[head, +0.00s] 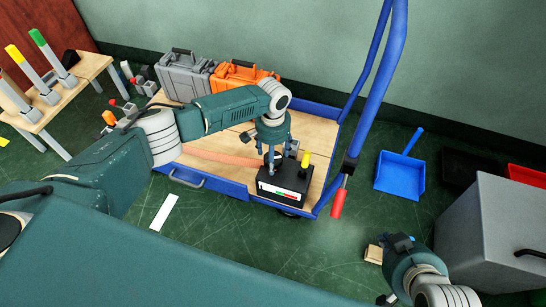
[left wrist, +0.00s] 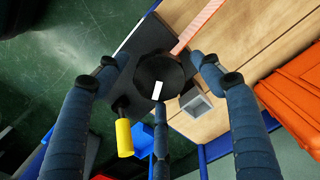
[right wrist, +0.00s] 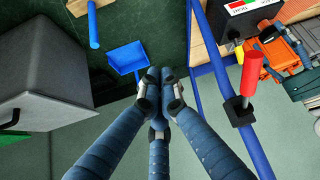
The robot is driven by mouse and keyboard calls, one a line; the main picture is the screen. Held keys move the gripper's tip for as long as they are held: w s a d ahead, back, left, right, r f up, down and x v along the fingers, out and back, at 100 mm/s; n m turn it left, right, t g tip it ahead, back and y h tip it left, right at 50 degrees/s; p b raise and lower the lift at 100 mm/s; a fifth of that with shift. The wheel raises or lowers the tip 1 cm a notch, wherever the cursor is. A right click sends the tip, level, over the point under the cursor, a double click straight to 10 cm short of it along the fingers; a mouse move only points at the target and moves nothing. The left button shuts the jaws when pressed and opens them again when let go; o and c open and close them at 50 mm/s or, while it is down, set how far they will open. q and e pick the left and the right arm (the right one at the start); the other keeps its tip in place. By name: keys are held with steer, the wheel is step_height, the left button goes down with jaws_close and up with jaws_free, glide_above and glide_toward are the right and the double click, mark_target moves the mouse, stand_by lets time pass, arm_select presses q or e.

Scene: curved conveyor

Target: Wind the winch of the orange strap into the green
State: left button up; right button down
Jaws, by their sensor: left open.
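The black winch box (head: 290,199) stands at the front right of the blue-edged trolley. Its front has a pale scale strip with red and green; I cannot tell the pointer's place. A yellow crank handle (head: 305,161) stands up at its right. The orange strap (head: 225,157) runs left from the winch across the deck. In the left wrist view, my left gripper (left wrist: 160,88) is open with its fingers spread around the black round hub (left wrist: 157,72); contact is unclear. The yellow handle (left wrist: 124,138) is outside the fingers. My right gripper (right wrist: 160,90) is shut and empty, away from the winch.
A grey case (head: 185,75) and an orange case (head: 238,76) stand at the trolley's back. The trolley's blue push bar (head: 375,85) with a red grip (head: 338,203) rises at right. A blue dustpan (head: 400,173) and a grey cabinet (head: 500,235) lie farther right.

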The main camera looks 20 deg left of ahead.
arm_select(q)
steer(key=shift+f, duration=0.1)
arm_select(e)
steer(key=shift+w+r, duration=0.15)
steer(key=shift+w, duration=0.05)
arm_select(q)
steer(key=c, duration=1.2)
steer(key=shift+o, duration=0.2)
steer(key=shift+s+m+p, duration=0.1)
steer(key=shift+m+p, duration=0.95)
steer(key=shift+m, duration=0.05)
steer(key=shift+m+p, duration=0.3)
steer(key=shift+m, duration=0.5)
steer(key=m, duration=0.2)
steer(key=shift+m, duration=0.3)
steer(key=m, duration=0.5)
steer(key=shift+p, duration=0.35)
arm_select(e)
steer(key=s+d+g, duration=0.1)
steer(key=s+g, duration=0.1)
steer(key=s, duration=0.2)
steer(key=s+d+f+g+h, duration=0.1)
steer(key=s+g, duration=0.1)
steer(key=s, duration=0.3)
steer(key=shift+d+f, duration=0.25)
steer(key=shift+d, duration=0.1)
arm_select(q)
steer(key=shift+m, duration=0.3)
arm_select(e)
steer(key=shift+s, duration=0.1)
